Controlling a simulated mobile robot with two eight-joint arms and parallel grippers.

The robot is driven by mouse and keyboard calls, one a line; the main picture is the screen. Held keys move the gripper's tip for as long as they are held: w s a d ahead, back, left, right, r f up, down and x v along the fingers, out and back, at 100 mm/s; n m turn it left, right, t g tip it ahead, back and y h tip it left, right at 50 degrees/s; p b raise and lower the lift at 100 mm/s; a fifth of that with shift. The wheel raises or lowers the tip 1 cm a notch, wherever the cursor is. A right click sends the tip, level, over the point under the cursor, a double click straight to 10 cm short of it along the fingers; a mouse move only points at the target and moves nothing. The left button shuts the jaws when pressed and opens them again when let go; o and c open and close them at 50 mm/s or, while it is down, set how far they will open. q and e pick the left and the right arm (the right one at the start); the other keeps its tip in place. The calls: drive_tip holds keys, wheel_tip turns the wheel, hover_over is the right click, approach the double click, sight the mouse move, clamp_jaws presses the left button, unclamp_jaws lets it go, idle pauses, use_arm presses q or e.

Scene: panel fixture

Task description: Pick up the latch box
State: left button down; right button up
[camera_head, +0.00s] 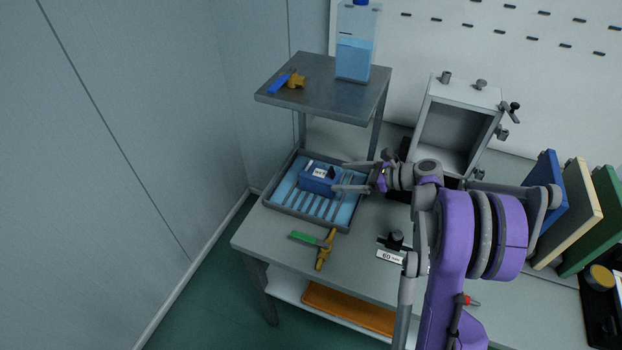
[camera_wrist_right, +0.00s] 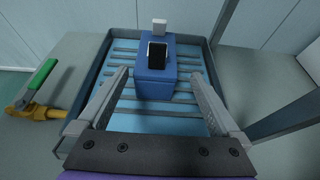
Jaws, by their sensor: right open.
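The latch box (camera_head: 315,183) is a small blue box with a white label and a dark part on its top. It sits in a shallow grey tray (camera_head: 285,203) with a light-blue ribbed floor. In the right wrist view the box (camera_wrist_right: 154,85) shows a black piece and a white tab on top. My right gripper (camera_head: 343,177) reaches in from the right, at the box's right side. In the wrist view its fingers (camera_wrist_right: 159,74) are spread, one on each side of the box with gaps. It holds nothing. My left gripper is not in view.
A raised metal shelf (camera_head: 330,92) stands behind the tray with a blue bottle (camera_head: 355,58) and a blue-and-yellow valve (camera_head: 290,81). A green-handled valve (camera_head: 308,239) lies in front of the tray. An open grey box (camera_head: 450,135) stands at the right, and upright binders (camera_head: 570,205) farther right.

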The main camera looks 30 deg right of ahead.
sight(322, 176)
drive_tip(key=x, duration=0.8)
drive_tip(key=shift+a+r+p, duration=0.2)
drive_tip(key=shift+a+p, duration=0.1)
drive_tip(key=shift+a, duration=0.1)
clamp_jaws()
